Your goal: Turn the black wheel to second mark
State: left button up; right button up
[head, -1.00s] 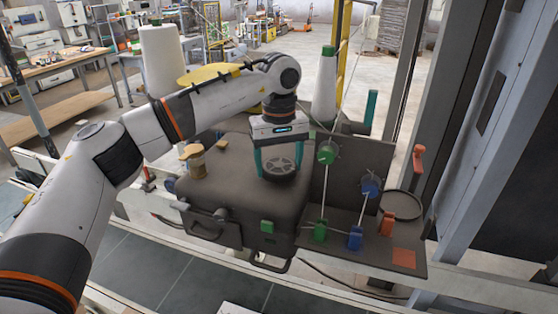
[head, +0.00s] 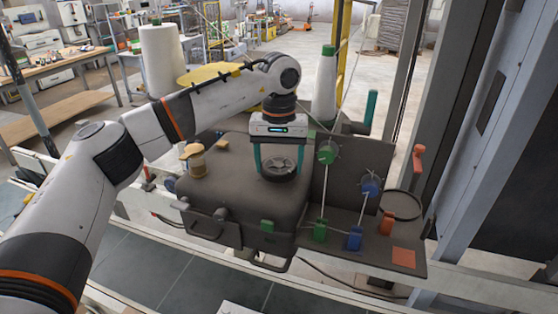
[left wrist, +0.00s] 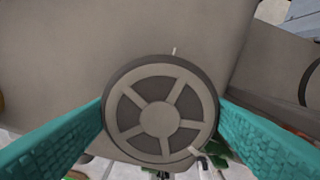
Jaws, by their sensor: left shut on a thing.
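The black wheel (head: 279,171) is a dark spoked handwheel on top of the dark grey machine housing (head: 235,190). My left gripper (head: 279,160) points down with its teal fingers on opposite sides of the rim, shut on it. In the left wrist view the wheel (left wrist: 160,116) lies between the two fingers, and its round hub and spokes face the camera. A thin pale mark (left wrist: 174,51) shows on the housing just above the rim. A small pale piece (left wrist: 194,151) sits at the rim's lower right. I cannot read any mark numbers. My right gripper is not in view.
Right of the wheel stands a dark panel with a green knob (head: 327,154) and a blue knob (head: 371,187). A tan spool (head: 195,160) stands at the housing's left. White thread cones (head: 162,60) stand behind. A metal post (head: 470,130) rises at the right.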

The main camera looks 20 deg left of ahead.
aim_at(279, 165)
pick_arm(q)
jog(key=shift+w+r, duration=0.1)
jog(key=shift+r, duration=0.05)
jog(key=o, duration=1)
jog(key=shift+r, duration=0.1)
notch_tip(279, 165, up, 12)
jog(key=shift+f+b, duration=0.2)
jog(key=shift+b, duration=0.9)
